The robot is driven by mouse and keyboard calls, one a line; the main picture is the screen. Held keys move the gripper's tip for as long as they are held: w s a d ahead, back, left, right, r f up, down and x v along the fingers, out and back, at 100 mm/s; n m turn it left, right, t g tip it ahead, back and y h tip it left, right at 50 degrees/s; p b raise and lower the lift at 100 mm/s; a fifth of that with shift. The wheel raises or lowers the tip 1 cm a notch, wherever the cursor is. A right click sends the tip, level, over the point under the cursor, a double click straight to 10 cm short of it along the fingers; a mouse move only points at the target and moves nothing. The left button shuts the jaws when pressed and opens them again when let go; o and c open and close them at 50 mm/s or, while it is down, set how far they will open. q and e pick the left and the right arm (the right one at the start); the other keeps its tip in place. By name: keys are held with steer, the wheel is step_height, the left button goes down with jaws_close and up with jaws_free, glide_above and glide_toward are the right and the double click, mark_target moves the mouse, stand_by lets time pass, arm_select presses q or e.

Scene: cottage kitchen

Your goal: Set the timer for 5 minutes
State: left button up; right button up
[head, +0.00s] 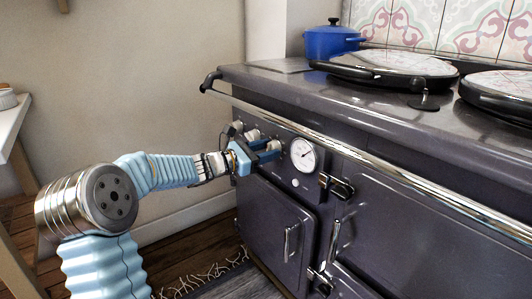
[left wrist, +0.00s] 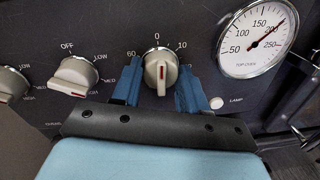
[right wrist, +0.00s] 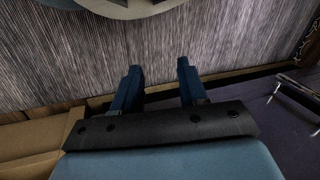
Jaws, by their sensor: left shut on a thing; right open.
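The timer knob (left wrist: 160,72) is cream with a red mark on its grip. It sits on the range's dark panel, with 0 printed above it, 10 to its right and 60 to its left. It also shows in the head view (head: 273,145), partly hidden by my gripper. My left gripper (head: 265,150) reaches the panel, its blue fingers on either side of the knob, shut on it; it also shows in the left wrist view (left wrist: 159,84). The red mark lies below the 0. My right gripper (right wrist: 157,85) is open and empty above a striped rug.
Two more cream knobs (left wrist: 75,75) are left of the timer. A round temperature gauge (head: 304,154) is to its right, with a small lamp (left wrist: 216,103) below. A chrome rail (head: 350,152) runs along the front. A blue pot (head: 332,41) stands on top.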

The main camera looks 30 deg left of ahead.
arm_select(q)
steer(key=m+b, duration=0.4)
steer(key=shift+b, duration=0.4)
steer(key=o, duration=1.1)
steer(key=shift+c, duration=0.2)
steer(key=v, duration=1.4)
steer(key=shift+r, duration=0.2)
